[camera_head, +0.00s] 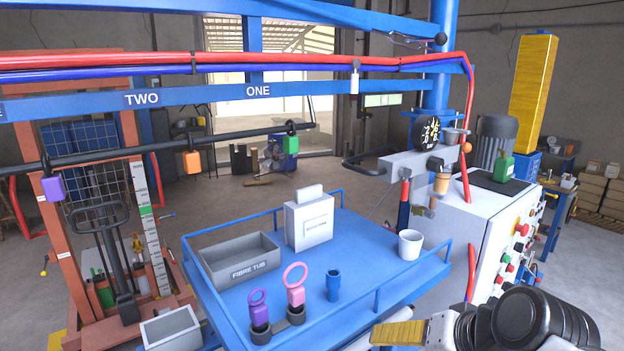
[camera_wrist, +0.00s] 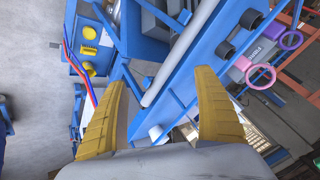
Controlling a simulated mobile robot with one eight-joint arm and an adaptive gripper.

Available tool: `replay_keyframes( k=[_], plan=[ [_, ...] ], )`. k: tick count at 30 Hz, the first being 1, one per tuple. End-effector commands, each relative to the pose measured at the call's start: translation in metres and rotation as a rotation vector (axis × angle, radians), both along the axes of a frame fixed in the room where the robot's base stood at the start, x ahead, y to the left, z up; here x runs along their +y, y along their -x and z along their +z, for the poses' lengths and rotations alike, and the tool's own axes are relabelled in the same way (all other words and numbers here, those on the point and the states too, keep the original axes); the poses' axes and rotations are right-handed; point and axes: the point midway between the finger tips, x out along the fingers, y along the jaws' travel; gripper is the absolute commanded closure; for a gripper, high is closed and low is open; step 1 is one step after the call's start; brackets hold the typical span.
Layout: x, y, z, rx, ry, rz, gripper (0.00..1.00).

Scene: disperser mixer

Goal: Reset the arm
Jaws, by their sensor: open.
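My gripper (camera_head: 392,334) is at the bottom right of the head view, with my dark arm behind it. It is in front of the near right edge of the blue table (camera_head: 345,262). In the wrist view its two yellow fingers (camera_wrist: 160,78) stand wide apart. Nothing is held between them, and blue frame parts and a pale bar show beyond. In the head view only one finger shows clearly.
The blue table carries a grey fibre tub (camera_head: 240,262), a white box (camera_head: 309,222), a white cup (camera_head: 410,244), a blue cup (camera_head: 333,285) and ring-handled purple (camera_head: 258,308) and pink (camera_head: 295,285) tools. A white control cabinet (camera_head: 490,235) stands close behind my arm.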

Motion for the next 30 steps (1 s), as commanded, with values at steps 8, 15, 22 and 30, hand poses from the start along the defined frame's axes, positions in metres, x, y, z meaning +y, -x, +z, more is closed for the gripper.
replay_keyframes(
  k=[8,15,22,30],
  plan=[
    [-0.028,0.053,-0.044,-0.044,0.457,0.152,0.2],
    [-0.029,0.05,-0.109,-0.04,0.447,0.143,0.2],
    [-0.029,0.05,-0.193,-0.04,0.446,0.142,0.2],
    [-0.029,0.05,-0.295,-0.039,0.445,0.142,0.2]
  ],
)
